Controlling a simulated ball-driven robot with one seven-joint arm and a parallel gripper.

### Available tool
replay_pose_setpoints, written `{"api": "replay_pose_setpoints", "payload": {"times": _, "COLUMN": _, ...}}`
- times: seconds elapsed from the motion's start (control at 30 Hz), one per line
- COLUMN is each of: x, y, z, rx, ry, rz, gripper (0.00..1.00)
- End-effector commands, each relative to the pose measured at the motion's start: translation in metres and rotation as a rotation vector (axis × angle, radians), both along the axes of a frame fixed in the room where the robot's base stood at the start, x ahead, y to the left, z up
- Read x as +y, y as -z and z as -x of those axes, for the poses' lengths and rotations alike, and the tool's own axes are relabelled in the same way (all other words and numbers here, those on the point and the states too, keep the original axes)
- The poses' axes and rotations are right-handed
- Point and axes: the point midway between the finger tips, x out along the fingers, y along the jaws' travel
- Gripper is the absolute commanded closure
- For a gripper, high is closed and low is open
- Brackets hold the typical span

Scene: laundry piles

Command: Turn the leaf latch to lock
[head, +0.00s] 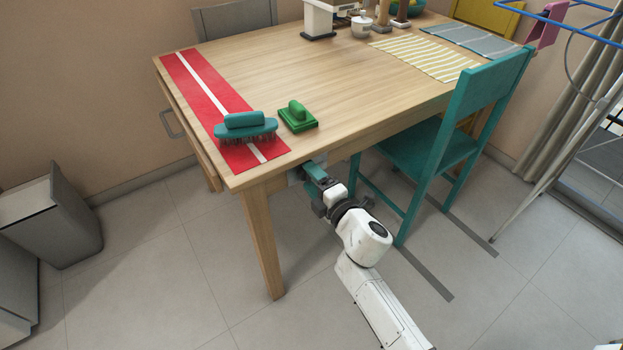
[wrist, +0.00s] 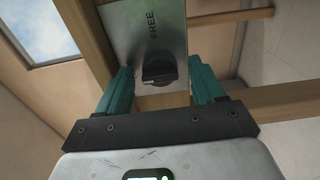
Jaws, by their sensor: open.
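The leaf latch shows in the wrist view as a dark round knob (wrist: 158,70) on a grey metal plate (wrist: 121,22). The word FREE is printed on the plate beyond the knob. The knob's raised grip looks roughly crosswise in the picture; its exact angle is hard to tell. My gripper (wrist: 162,78) is open, with one teal finger on each side of the knob and a visible gap to it. In the head view my gripper (head: 314,172) is just below the table's front edge, and the knob cannot be made out there.
The wooden table (head: 330,80) is above my gripper, with a table leg (head: 262,240) to its left. A teal chair (head: 440,140) stands close on the right.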

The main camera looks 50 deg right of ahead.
Motion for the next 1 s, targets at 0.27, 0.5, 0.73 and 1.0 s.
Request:
{"api": "replay_pose_setpoints", "payload": {"times": 0.27, "x": 0.011, "y": 0.002, "z": 0.041, "rx": 0.003, "ry": 0.001, "rz": -0.001, "gripper": 0.32}}
{"api": "replay_pose_setpoints", "payload": {"times": 0.5, "x": 0.023, "y": 0.002, "z": 0.081, "rx": 0.003, "ry": 0.001, "rz": -0.002, "gripper": 0.32}}
{"api": "replay_pose_setpoints", "payload": {"times": 0.73, "x": 0.029, "y": 0.001, "z": 0.099, "rx": 0.002, "ry": -0.001, "rz": 0.0, "gripper": 0.32}}
{"api": "replay_pose_setpoints", "payload": {"times": 1.0, "x": 0.03, "y": 0.001, "z": 0.101, "rx": 0.001, "ry": -0.001, "rz": 0.0, "gripper": 0.32}}
